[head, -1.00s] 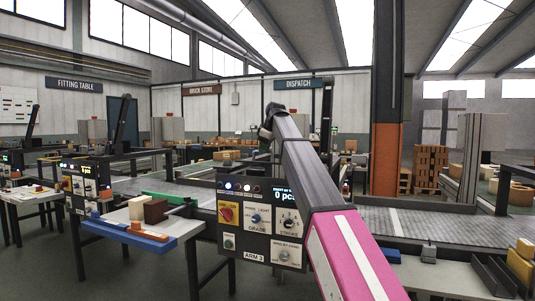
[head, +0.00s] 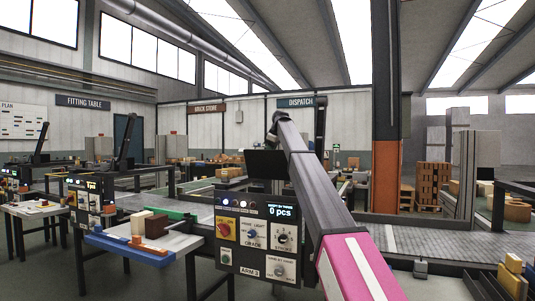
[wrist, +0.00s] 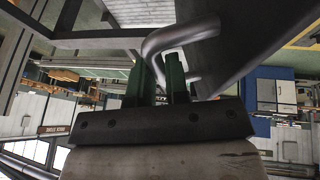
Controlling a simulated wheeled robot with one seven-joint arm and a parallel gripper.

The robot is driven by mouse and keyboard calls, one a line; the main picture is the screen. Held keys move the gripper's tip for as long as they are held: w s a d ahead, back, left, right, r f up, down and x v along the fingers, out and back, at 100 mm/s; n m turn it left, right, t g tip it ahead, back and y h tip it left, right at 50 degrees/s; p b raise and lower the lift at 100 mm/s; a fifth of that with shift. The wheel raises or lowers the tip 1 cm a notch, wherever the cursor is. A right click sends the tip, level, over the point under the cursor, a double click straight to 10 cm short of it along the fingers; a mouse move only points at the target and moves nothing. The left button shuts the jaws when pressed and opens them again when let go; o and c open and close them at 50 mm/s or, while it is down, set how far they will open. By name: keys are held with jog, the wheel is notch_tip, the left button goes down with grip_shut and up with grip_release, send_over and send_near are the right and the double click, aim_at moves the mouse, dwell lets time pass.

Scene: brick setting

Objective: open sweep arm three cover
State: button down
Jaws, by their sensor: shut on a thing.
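The ARM 3 control box (head: 230,243) stands in front of me in the head view, with a lit display, knobs and a red switch on yellow. A dark flat panel (head: 264,164), which looks like the cover, stands up above the box, just below my arm's end. In the wrist view my gripper (wrist: 161,68) has its green fingers closed around a bent grey metal handle (wrist: 186,32). The handle joins a dark grey panel (wrist: 248,40) at the upper right. In the head view my arm hides the fingers and part of the box's right side.
A blue-edged side table (head: 130,249) with blocks stands left of the box. A grey conveyor (head: 350,230) runs behind the box and to the right. An orange-and-black column (head: 387,170) rises behind it. Yellow blocks (head: 513,262) lie at the lower right.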

jog(key=w+d+f+g, duration=0.1)
jog(key=w+d+f, duration=0.3)
jog(key=w, duration=0.4)
jog(key=shift+w+y, duration=0.2)
jog(key=shift+y, duration=0.1)
jog(key=shift+s+f, duration=0.1)
jog(key=shift+s, duration=0.05)
jog(key=c, duration=1.1)
grip_release()
jog(key=shift+s+g, duration=0.1)
jog(key=shift+g, duration=0.2)
jog(key=v, duration=0.8)
jog(key=a+v, duration=0.1)
jog(key=v, duration=0.4)
jog(key=shift+w+a+r, duration=0.1)
jog(key=shift+w+r, duration=0.2)
jog(key=shift+w, duration=0.1)
